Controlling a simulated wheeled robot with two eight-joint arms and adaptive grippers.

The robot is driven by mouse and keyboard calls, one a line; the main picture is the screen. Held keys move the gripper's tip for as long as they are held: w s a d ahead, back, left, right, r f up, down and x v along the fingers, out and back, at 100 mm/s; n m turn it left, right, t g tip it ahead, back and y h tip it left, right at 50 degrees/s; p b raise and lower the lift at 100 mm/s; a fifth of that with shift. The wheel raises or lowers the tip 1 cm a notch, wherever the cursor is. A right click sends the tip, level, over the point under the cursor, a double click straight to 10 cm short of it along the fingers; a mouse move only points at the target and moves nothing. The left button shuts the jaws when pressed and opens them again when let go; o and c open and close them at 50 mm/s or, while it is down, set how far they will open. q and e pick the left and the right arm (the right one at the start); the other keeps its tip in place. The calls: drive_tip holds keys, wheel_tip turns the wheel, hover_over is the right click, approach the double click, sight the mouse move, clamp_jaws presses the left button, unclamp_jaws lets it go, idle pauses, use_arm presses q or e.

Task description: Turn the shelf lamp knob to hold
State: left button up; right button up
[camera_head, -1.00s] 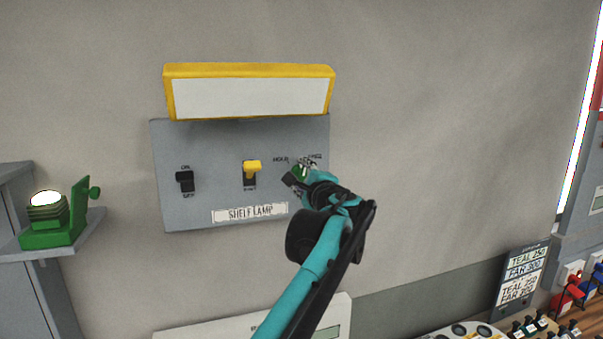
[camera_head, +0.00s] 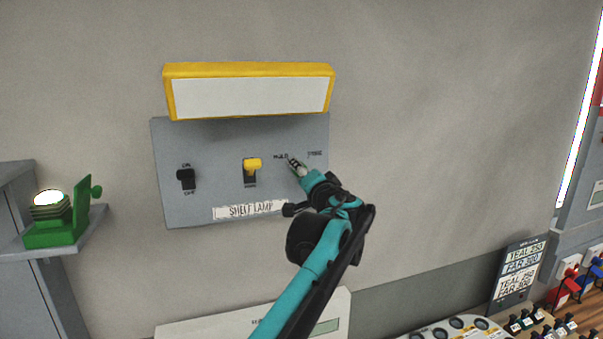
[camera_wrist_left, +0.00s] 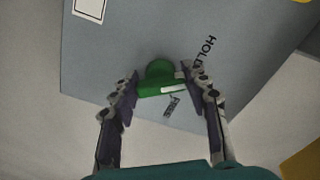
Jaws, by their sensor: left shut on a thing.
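The grey shelf lamp panel (camera_head: 215,190) hangs on the wall, with HOLD and a second, hard-to-read label at its right. The green knob (camera_wrist_left: 158,70) shows in the left wrist view; in the head view my gripper mostly hides it. A white mark on the knob points between the two labels, not squarely at HOLD. My left gripper (camera_head: 297,166) is at the knob, with a finger on each side, shut on it; it also shows in the left wrist view (camera_wrist_left: 164,92). My right gripper is in neither view.
A black switch (camera_head: 186,180) and a yellow switch (camera_head: 252,165) sit left of the knob. A yellow-framed blank board (camera_head: 250,96) juts out above. A green lamp (camera_head: 50,232), glowing white, stands on a small shelf at left. The wall right of the panel is bare.

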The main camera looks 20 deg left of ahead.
use_arm(q)
drive_tip(key=shift+f+n, duration=0.2)
drive_tip(key=shift+n, duration=0.8)
drive_tip(key=o, duration=1.2)
drive_tip(key=shift+c, duration=0.2)
drive_tip(key=v, duration=1.2)
